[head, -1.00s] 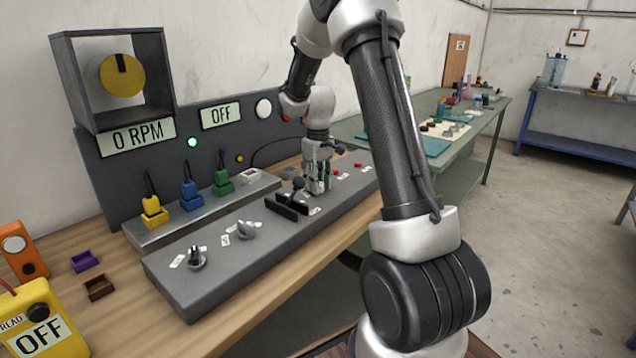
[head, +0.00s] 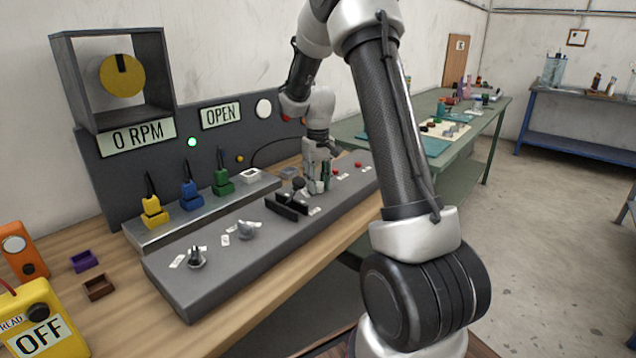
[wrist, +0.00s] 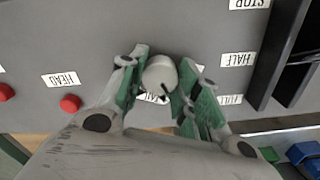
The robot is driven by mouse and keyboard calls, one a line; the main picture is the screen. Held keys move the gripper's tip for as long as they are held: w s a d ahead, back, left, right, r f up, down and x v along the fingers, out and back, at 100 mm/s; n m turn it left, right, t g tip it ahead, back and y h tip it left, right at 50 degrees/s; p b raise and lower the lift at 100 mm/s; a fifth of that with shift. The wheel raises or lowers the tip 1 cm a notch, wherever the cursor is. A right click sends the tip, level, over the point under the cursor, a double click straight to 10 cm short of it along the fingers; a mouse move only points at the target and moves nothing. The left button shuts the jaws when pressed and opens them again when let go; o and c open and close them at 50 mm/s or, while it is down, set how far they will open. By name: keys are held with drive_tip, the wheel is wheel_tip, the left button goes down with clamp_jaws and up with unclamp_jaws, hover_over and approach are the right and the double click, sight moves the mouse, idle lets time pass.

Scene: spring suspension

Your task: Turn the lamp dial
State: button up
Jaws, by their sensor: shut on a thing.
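The dial, a pale grey round knob (wrist: 160,76) with a dark pointer mark, stands on the grey control console (head: 205,285). A label (wrist: 152,98) beside it is partly covered, so I cannot read it fully. My gripper (wrist: 163,80) points down with its green-padded fingers on either side of the knob, shut on it. In the head view my gripper (head: 318,184) is at the console's right part, and the knob is hidden there by the fingers. The display (head: 221,115) on the back panel reads OPEN.
A black slotted lever (head: 291,203) stands close to the left of my gripper. Red buttons (wrist: 70,103) sit on the other side, by a HEAD label. A round white lamp (head: 264,108) is on the back panel.

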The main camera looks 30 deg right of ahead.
sight(322, 196)
drive_tip(key=o, duration=1)
wheel_tip(322, 196, up, 12)
drive_tip(key=shift+w, duration=0.1)
drive_tip(key=s+a+r+t, duration=0.1)
drive_tip(key=s+a+r, duration=0.1)
drive_tip(key=s, duration=0.8)
drive_tip(key=s+a+r+t, duration=0.2)
drive_tip(key=s+a, duration=0.1)
drive_tip(key=s, duration=0.7)
drive_tip(key=s+a+r+t, duration=0.1)
drive_tip(key=s+a, duration=0.1)
drive_tip(key=s, duration=0.9)
drive_tip(key=shift+a+r+n, duration=0.15)
drive_tip(key=shift+r+n, duration=0.15)
drive_tip(key=shift+r, duration=0.1)
